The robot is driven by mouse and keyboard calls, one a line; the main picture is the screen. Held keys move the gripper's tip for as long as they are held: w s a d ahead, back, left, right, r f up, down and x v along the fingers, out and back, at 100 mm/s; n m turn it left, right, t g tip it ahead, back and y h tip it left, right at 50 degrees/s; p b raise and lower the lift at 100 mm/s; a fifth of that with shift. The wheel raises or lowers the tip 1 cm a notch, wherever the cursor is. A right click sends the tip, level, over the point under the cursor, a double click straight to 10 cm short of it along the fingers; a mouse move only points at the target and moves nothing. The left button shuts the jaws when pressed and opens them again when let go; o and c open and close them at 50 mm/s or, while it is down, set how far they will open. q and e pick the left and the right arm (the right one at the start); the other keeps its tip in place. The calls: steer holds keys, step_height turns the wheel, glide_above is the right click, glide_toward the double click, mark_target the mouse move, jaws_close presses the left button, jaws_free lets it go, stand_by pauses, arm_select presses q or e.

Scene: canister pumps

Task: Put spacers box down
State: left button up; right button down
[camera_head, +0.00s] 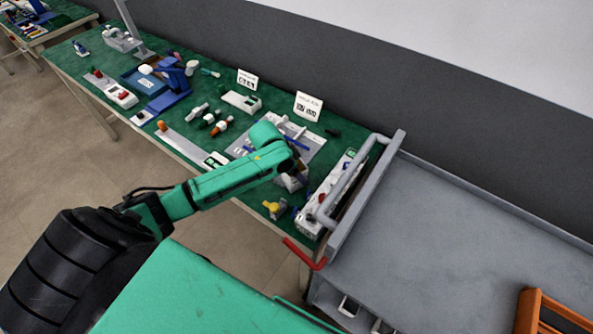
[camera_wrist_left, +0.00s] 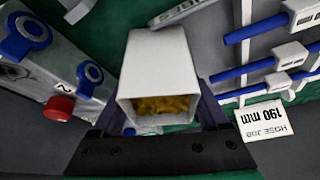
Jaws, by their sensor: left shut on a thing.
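The spacers box (camera_wrist_left: 157,52) is a white, open box with yellow pieces inside, in the middle of the left wrist view. My left gripper (camera_wrist_left: 160,100) is shut on it, with a dark finger on each side. In the head view my left gripper (camera_head: 291,178) is at the end of the green arm, over the front right part of the green bench (camera_head: 262,227). The arm hides most of the box there, and I cannot tell whether the box touches the bench. My right gripper is not in view.
A pale panel with blue-ended parts (camera_wrist_left: 262,45) and a sign reading 190 mm (camera_wrist_left: 262,118) are close to the box. A device with blue rings and a red knob (camera_wrist_left: 60,108) is on the other side. A grey cart (camera_head: 450,240) stands against the bench's right end.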

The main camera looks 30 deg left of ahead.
arm_select(q)
steer(key=o, duration=1.6)
steer(key=shift+c, duration=0.2)
steer(key=shift+r, duration=0.15)
steer(key=v, duration=1.1)
steer(key=shift+r, duration=0.4)
steer(key=shift+s+a, duration=0.1)
steer(key=shift+s, duration=0.05)
